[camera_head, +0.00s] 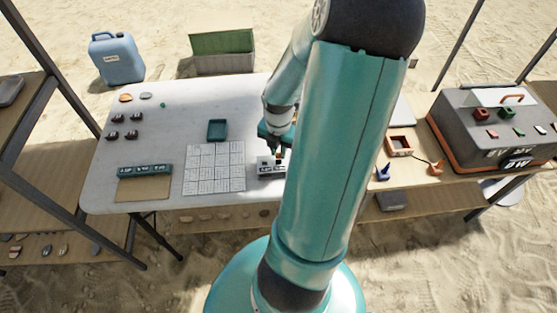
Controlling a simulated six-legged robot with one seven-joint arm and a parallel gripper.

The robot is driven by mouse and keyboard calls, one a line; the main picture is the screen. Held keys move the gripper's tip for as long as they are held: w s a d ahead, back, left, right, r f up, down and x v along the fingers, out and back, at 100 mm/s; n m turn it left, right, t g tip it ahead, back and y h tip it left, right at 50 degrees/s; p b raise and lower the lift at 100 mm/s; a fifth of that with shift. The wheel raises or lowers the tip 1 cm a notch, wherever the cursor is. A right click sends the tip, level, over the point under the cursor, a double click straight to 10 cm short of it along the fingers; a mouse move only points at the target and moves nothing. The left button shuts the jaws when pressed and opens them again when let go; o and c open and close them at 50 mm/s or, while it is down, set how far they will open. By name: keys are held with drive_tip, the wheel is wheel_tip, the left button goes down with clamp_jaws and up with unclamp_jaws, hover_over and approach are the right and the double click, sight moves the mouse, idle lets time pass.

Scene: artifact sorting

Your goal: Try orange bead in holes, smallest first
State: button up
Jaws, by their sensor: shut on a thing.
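My gripper (275,146) is over the white table, just left of my large teal arm link. It reaches down to a small grey block (268,168) at the table's right part, which may be the piece with holes; no holes can be made out. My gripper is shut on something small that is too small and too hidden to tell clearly. I cannot make out an orange bead there. My arm covers the table's right part.
The white table (160,105) holds a gridded sheet (215,168), a teal tray (217,130), a teal labelled strip (145,170), several dark pieces at left and orange and grey stones (126,97). A second table at right holds an orange-framed box (399,145) and a grey case (470,125).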

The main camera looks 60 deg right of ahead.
sight(279, 154)
drive_tip(key=shift+r, duration=1.6)
